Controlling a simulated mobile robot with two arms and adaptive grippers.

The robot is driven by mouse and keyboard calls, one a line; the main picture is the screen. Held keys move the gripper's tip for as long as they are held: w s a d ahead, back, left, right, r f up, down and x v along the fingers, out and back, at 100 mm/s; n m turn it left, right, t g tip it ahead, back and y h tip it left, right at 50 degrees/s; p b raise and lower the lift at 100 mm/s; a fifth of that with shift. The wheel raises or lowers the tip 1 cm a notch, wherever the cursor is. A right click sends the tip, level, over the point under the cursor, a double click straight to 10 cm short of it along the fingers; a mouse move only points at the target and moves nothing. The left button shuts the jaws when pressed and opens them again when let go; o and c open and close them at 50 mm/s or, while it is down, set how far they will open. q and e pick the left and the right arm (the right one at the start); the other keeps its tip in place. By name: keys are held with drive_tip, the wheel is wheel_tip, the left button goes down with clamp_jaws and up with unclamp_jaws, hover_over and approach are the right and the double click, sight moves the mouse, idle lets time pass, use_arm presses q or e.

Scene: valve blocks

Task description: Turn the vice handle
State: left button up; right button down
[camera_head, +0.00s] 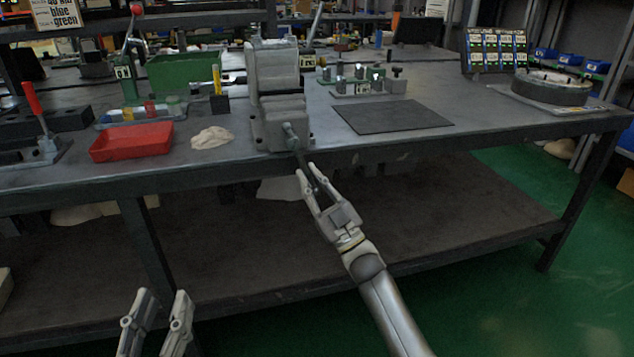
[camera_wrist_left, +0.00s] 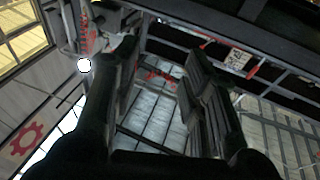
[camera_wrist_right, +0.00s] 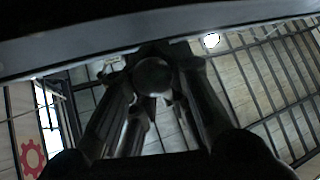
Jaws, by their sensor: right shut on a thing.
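The grey vice (camera_head: 278,100) stands at the front edge of the workbench. Its handle (camera_head: 301,158) is a thin dark bar that hangs from the screw end (camera_head: 292,134) past the bench edge. My right gripper (camera_head: 307,172) is shut on the lower part of the handle, just in front of the bench. In the right wrist view, the round end of the handle (camera_wrist_right: 152,77) sits between the fingers. My left gripper (camera_head: 161,296) is open and empty, low in front of the bench. Its spread fingers also show in the left wrist view (camera_wrist_left: 160,70).
On the workbench (camera_head: 450,139), a red tray (camera_head: 131,141) and a pale rag (camera_head: 212,138) lie left of the vice. A dark mat (camera_head: 392,117) lies to its right. A red-handled lever (camera_head: 36,105) stands at the far left. The lower shelf (camera_head: 430,215) is mostly clear.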

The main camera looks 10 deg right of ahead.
use_arm(q)
drive_tip(key=s+r+t+h+b, duration=0.2)
drive_tip(key=s+r+t, duration=0.3)
drive_tip(key=r, duration=0.3)
drive_tip(key=shift+a+r+t, duration=0.35)
drive_tip(key=shift+r+t, duration=0.05)
drive_tip(key=shift+t, duration=0.1)
use_arm(e)
drive_tip(key=shift+s+a+f+m+t+h, duration=0.1)
drive_tip(key=shift+a+f+m+t+h, duration=0.15)
drive_tip(key=shift+a+m+t+h, duration=0.6)
drive_tip(key=shift+a+f+m+t+h, duration=0.3)
drive_tip(key=shift+m+h, duration=0.8)
drive_tip(key=shift+m, duration=0.5)
drive_tip(key=shift+s+a+f+m+t+h, duration=0.15)
drive_tip(key=shift+a+m+t+h, duration=0.4)
drive_tip(key=shift+m+h, duration=0.55)
drive_tip(key=shift+w+d, duration=0.1)
drive_tip(key=c, duration=1.7)
unclamp_jaws()
drive_tip(key=shift+o, duration=1)
drive_tip(key=shift+r, duration=0.15)
use_arm(q)
drive_tip(key=shift+s, duration=0.15)
use_arm(e)
drive_tip(key=shift+r, duration=0.1)
drive_tip(key=shift+d, duration=0.1)
drive_tip(key=v, duration=1.2)
